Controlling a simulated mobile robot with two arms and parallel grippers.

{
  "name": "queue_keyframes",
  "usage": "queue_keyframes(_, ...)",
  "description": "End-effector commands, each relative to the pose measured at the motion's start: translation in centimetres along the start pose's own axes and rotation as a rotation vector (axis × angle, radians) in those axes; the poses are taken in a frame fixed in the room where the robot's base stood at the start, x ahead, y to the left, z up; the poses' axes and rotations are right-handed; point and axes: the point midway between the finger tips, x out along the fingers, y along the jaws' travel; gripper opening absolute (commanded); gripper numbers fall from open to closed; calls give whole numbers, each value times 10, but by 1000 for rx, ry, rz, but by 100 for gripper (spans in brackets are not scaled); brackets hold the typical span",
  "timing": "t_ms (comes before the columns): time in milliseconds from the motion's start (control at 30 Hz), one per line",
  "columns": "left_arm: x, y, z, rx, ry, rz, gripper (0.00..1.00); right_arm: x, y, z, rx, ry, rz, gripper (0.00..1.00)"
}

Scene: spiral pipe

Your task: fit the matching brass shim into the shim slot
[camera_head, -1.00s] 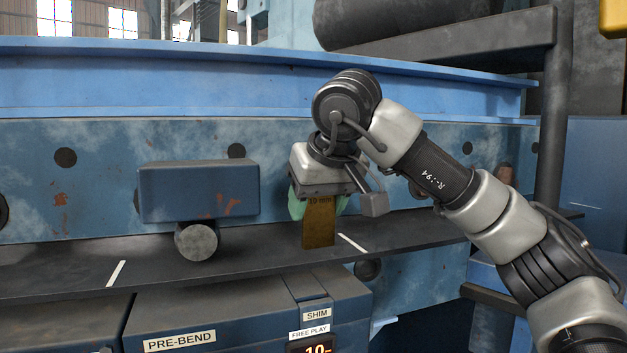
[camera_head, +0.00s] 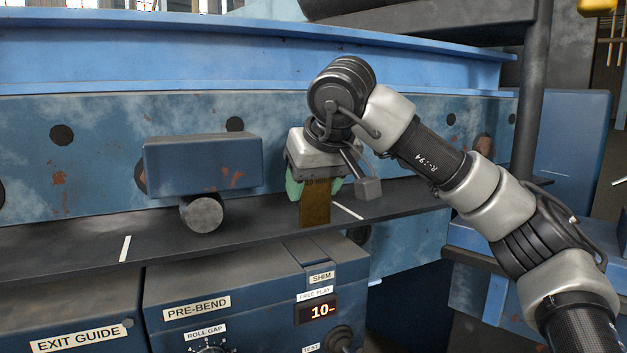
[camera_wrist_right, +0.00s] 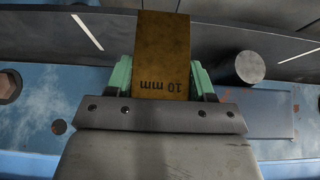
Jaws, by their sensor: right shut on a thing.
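My right gripper (camera_head: 314,190) is shut on a flat brass shim (camera_head: 315,207). In the right wrist view the shim (camera_wrist_right: 163,55) sits between the green fingertips and carries the mark "10 mm", upside down there. In the head view the shim hangs upright at the dark strip, above the "SHIM" label (camera_head: 321,278) on the blue housing. I cannot tell whether its lower end touches anything. The slot opening itself is not clearly visible. A "FREE PLAY" display (camera_head: 318,312) below the label reads "10-". My left gripper is not in view.
A blue block (camera_head: 202,163) with a grey roller (camera_head: 202,213) under it stands left of the shim. A dark strip (camera_head: 100,240) runs across the front. "PRE-BEND" (camera_head: 197,308) and "EXIT GUIDE" (camera_head: 82,337) housings lie below it. A blue beam rises behind.

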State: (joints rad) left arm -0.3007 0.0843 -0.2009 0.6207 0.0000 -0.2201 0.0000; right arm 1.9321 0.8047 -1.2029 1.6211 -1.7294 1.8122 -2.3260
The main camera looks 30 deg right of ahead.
Motion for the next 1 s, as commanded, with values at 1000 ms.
queue_keyframes(1000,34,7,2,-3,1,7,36,44,0,28,1,2,-1,16)
